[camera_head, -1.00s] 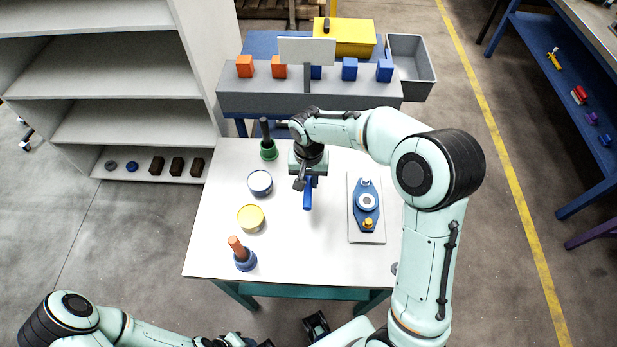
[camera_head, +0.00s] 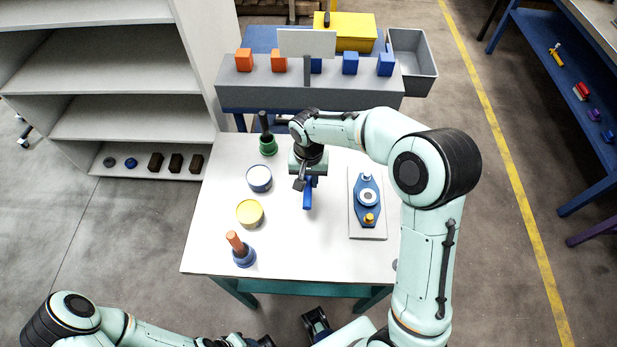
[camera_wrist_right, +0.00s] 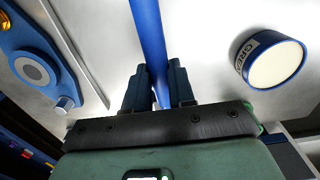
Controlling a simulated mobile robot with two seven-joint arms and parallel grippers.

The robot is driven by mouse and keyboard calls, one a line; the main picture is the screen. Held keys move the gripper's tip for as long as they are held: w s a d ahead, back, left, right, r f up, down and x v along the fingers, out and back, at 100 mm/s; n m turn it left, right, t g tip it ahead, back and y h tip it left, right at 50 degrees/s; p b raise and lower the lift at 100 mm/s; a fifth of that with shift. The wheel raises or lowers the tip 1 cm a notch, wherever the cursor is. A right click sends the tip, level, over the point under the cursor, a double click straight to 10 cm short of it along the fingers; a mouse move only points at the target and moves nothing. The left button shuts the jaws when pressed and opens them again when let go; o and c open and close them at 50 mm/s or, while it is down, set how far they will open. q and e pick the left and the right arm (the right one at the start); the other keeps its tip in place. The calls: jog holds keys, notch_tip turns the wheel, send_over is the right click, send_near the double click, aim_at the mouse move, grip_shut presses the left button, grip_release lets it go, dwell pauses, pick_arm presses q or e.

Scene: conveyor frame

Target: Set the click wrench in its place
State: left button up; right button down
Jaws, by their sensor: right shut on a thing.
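My right gripper (camera_head: 308,184) is over the middle of the white table, shut on a blue bar, which I take to be the click wrench (camera_head: 308,197). In the right wrist view its blue shaft (camera_wrist_right: 148,35) runs up between the fingers (camera_wrist_right: 157,88); its far end is out of that view. In the head view the gripper hides part of the wrench. No empty place for it can be told for sure.
On the table (camera_head: 290,250) stand a green holder (camera_head: 268,146) with a dark handle, a blue-sided tin (camera_head: 259,178), a yellow-topped tin (camera_head: 250,213), a blue holder (camera_head: 244,257) with an orange handle, and a tray (camera_head: 366,230) with a blue part. A grey conveyor block (camera_head: 240,92) lies behind.

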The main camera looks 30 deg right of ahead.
jog(key=c, duration=0.9)
grip_release()
jog(key=shift+o, duration=0.2)
notch_tip(320, 180, up, 13)
jog(key=p, duration=0.1)
jog(key=shift+r, duration=0.2)
